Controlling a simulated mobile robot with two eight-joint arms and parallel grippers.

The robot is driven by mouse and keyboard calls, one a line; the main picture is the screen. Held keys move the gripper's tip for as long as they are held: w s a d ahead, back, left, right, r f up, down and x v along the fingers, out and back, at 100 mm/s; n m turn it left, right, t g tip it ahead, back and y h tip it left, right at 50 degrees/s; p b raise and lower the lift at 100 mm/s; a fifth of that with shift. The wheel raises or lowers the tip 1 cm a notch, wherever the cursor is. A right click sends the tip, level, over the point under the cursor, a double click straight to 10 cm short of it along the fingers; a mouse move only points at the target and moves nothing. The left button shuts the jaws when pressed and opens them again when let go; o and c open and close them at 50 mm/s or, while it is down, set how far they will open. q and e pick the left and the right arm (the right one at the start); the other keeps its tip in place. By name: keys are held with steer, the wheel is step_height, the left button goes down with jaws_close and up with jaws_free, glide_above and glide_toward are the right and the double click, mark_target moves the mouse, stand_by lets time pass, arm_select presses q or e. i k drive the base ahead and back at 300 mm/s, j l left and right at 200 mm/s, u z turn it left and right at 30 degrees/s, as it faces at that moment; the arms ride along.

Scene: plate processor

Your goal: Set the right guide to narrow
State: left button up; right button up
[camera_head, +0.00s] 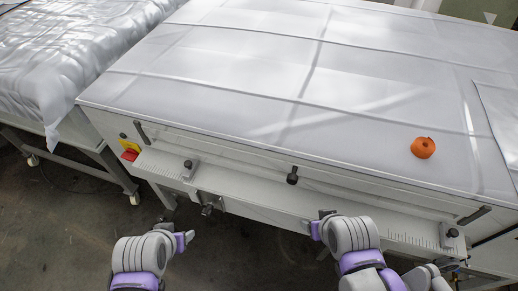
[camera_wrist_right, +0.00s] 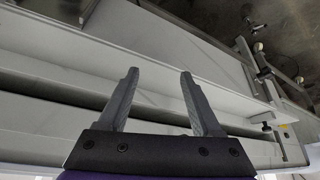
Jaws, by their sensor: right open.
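The right guide (camera_head: 447,240) is a pale bracket with a black knob (camera_head: 453,232) at the right end of the machine's front shelf, beside a printed scale. The left guide (camera_head: 190,172) is a similar bracket with a dark knob near the shelf's left end. My right gripper (camera_head: 322,222) is at the shelf's front edge, well left of the right guide. In the right wrist view its two fingers (camera_wrist_right: 158,100) are apart with nothing between them. My left gripper (camera_head: 188,240) is in front of the machine, over the floor, touching nothing; its finger gap is unclear.
The white machine top (camera_head: 220,75) holds an orange roll (camera_head: 423,148) at right. A black knob (camera_head: 292,175) stands mid-front, and a red switch (camera_head: 130,152) is at left. A covered table (camera_head: 60,60) stands left. The shelf between the guides (camera_head: 250,197) is mostly clear.

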mark_target(447, 233)
steer(key=z, duration=2.4)
